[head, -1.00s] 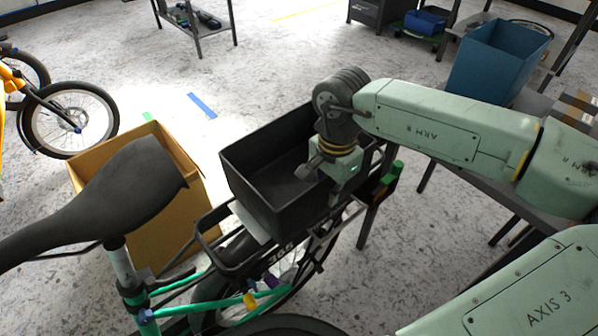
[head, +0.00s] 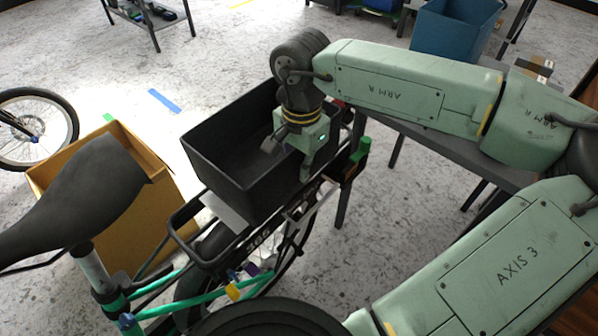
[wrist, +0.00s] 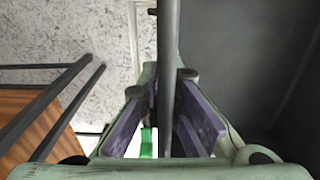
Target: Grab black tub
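The black tub (head: 228,170) is an open-topped box on the bike's rear rack (head: 190,236). In the head view my gripper (head: 290,160) points down at the tub's near right wall. One finger is over the inside and another overlaps the outer face. In the wrist view the tub's rim (wrist: 169,60) runs upright between the purple-padded fingers of my gripper (wrist: 166,85). Gaps show between the pads and the rim, so the fingers straddle the wall, spread apart. The tub's inside (wrist: 240,50) fills the right side. Fingertip contact is hard to judge.
A bike saddle (head: 75,200) and a tan box (head: 170,200) stand left of the tub. A grey table (head: 455,150) with a blue bin (head: 455,30) is behind my arm. A green-ended part (head: 360,150) is close right of the tub.

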